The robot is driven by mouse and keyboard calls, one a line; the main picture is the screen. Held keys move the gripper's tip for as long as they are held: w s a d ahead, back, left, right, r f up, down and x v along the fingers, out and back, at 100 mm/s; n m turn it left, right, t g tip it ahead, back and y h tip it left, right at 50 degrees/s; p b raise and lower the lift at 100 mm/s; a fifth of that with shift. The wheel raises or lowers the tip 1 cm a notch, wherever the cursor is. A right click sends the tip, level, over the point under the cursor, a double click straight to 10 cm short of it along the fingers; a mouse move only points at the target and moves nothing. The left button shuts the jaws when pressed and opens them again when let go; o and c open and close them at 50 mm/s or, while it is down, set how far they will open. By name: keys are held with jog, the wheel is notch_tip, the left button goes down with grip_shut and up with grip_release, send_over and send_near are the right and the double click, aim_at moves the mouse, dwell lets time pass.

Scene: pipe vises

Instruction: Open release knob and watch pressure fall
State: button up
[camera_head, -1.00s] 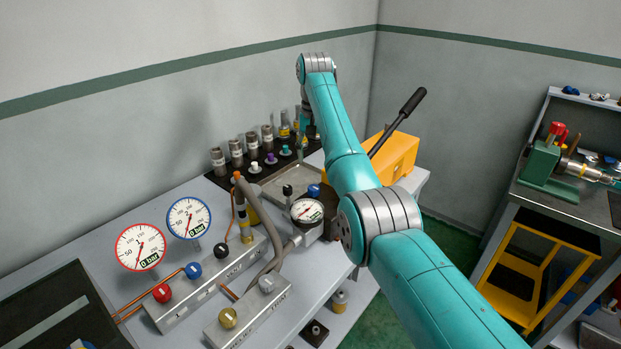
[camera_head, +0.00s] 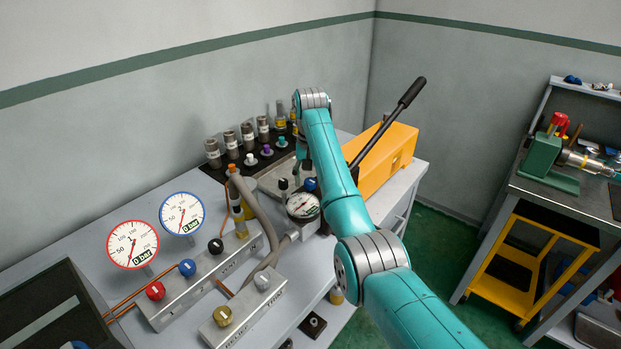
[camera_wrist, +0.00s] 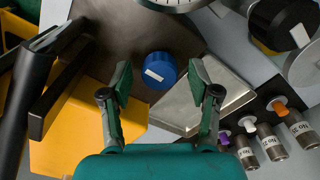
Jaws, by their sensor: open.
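A blue knob (camera_wrist: 157,70) with a white mark stands on the dark block by the pump; it also shows in the head view (camera_head: 310,184) beside my arm. My gripper (camera_wrist: 160,80) is open, with one finger on each side of the blue knob in the picture. I cannot tell whether they touch it. The red-rimmed gauge (camera_head: 133,245) and blue-rimmed gauge (camera_head: 182,214) both show 0 bar.
The yellow pump body (camera_head: 385,155) with a black lever (camera_head: 385,122) stands right of my arm. Valve blocks with red (camera_head: 155,291), blue (camera_head: 187,267), black (camera_head: 216,246) and gold (camera_head: 223,316) knobs stand in front. Several metal fittings (camera_head: 230,145) line the back.

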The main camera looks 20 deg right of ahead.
jog(key=c, duration=1.1)
jog(key=shift+c, duration=0.2)
jog(key=shift+n, duration=0.3)
jog(key=n, duration=0.3)
jog(key=shift+n, duration=0.3)
jog(key=n, duration=0.3)
jog(key=shift+n, duration=0.4)
jog(key=n, duration=0.3)
jog(key=shift+n, duration=2.1)
jog(key=shift+d, duration=0.1)
